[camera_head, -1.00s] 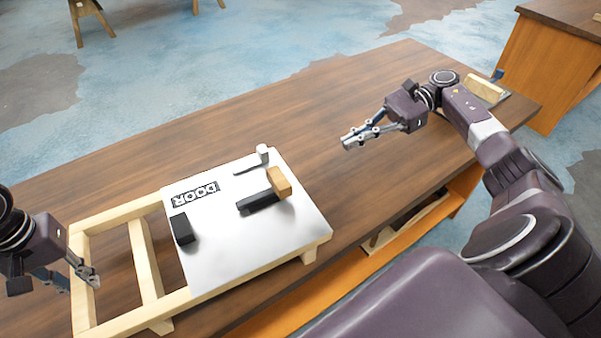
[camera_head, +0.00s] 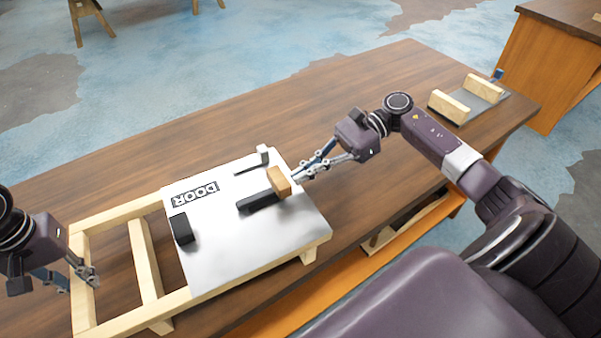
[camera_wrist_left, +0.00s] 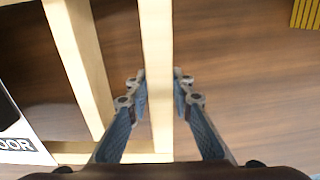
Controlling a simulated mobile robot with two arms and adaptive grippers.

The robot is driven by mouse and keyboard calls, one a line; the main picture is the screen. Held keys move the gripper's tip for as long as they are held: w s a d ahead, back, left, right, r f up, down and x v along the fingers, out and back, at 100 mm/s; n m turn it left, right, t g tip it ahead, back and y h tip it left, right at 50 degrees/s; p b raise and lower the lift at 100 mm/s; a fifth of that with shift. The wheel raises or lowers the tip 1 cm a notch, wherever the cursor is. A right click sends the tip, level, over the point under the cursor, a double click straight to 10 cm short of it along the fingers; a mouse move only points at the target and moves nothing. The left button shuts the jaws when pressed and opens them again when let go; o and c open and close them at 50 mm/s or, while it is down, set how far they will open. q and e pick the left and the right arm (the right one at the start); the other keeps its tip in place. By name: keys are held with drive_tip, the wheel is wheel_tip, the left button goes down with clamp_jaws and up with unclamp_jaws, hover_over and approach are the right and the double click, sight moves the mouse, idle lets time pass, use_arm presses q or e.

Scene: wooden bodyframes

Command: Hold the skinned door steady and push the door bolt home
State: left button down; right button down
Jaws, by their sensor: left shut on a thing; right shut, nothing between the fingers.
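The skinned door lies flat on the bench as a pale wooden frame (camera_head: 148,262), with a silver panel (camera_head: 225,255) marked DOOR over its right part. The door bolt is a dark bar (camera_head: 258,202) on the panel with a wooden block (camera_head: 280,180) at its right end. A black block (camera_head: 182,229) sits at the panel's left edge, apart from the bar. My left gripper (camera_head: 84,274) is shut on the frame's left end rail, which runs between its fingers in the left wrist view (camera_wrist_left: 160,90). My right gripper (camera_head: 297,178) is shut and empty, its tips close beside the wooden block; contact is unclear.
A small grey lever (camera_head: 252,164) stands up from the panel behind the bolt. A grey plate with two wooden blocks (camera_head: 449,107) sits at the bench's far right end. The bench top (camera_head: 330,100) behind the door is clear.

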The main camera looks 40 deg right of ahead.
sight(281, 178)
use_arm(q)
drive_tip(key=shift+w, duration=0.1)
use_arm(e)
drive_tip(key=shift+a, duration=0.35)
use_arm(q)
drive_tip(key=shift+d, duration=0.15)
use_arm(e)
drive_tip(key=a, duration=0.7)
drive_tip(key=w+a, duration=0.1)
drive_tip(key=a, duration=0.3)
drive_tip(key=shift+w+a, duration=0.1)
drive_tip(key=shift+a, duration=0.45)
use_arm(q)
drive_tip(key=shift+d, duration=0.15)
use_arm(e)
drive_tip(key=shift+a, duration=0.1)
use_arm(q)
drive_tip(key=shift+d+r, duration=0.1)
drive_tip(key=shift+a, duration=0.3)
use_arm(e)
drive_tip(key=d, duration=0.5)
drive_tip(key=shift+r, duration=0.1)
drive_tip(key=v, duration=0.9)
drive_tip(key=shift+d, duration=0.2)
